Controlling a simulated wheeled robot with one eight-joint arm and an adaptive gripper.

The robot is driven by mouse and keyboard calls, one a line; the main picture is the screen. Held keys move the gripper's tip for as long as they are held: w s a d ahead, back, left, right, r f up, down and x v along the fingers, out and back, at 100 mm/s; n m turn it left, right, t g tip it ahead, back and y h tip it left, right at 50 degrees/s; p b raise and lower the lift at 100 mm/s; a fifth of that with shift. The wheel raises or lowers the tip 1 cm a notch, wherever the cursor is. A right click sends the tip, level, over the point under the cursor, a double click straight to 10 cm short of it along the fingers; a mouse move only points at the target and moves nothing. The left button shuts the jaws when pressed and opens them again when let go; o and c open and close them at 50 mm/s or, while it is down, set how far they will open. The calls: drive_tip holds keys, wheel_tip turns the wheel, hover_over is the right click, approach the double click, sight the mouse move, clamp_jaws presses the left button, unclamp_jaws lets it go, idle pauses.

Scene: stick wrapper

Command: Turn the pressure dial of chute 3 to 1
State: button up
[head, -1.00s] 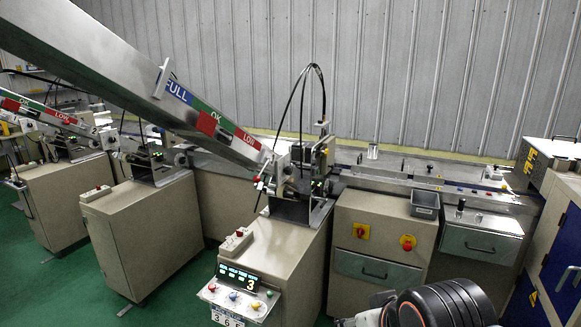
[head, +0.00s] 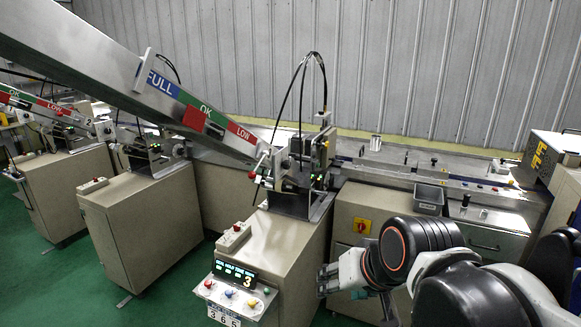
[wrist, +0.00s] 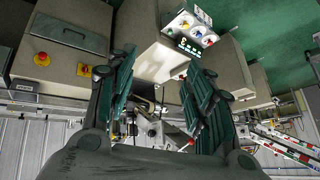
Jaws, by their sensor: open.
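Chute 3 is the large sloping metal chute (head: 150,90) with FULL, OK and LOW bands; it ends at a feeder mechanism (head: 300,175) on a beige cabinet (head: 285,240). The panel also shows upside down in the wrist view (wrist: 190,35). I cannot pick out the pressure dial for certain in either view. My gripper (head: 324,281) is open and empty, right of the cabinet; its two fingers (wrist: 160,63) spread wide in the wrist view.
A small switch box (head: 234,237) sits on the cabinet top. Other chutes and cabinets (head: 145,220) stand at left. Green floor (head: 90,290) is free at front left.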

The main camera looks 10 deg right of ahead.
drive_tip(key=w+r+m+y+p, duration=0.15)
drive_tip(key=w+m, duration=0.25)
drive_tip(key=w, duration=0.5)
drive_tip(key=w+r+m+y, duration=0.3)
drive_tip(key=w, duration=0.7)
drive_tip(key=w+r+m+y+p, duration=0.15)
drive_tip(key=w+m, duration=0.25)
drive_tip(key=w, duration=0.5)
drive_tip(key=m+t+y, duration=0.5)
drive_tip(key=m+y, duration=0.1)
drive_tip(key=m, duration=0.4)
approach(289, 166)
drive_tip(key=x, duration=0.9)
drive_tip(key=shift+w, duration=0.1)
drive_tip(key=c, duration=1.1)
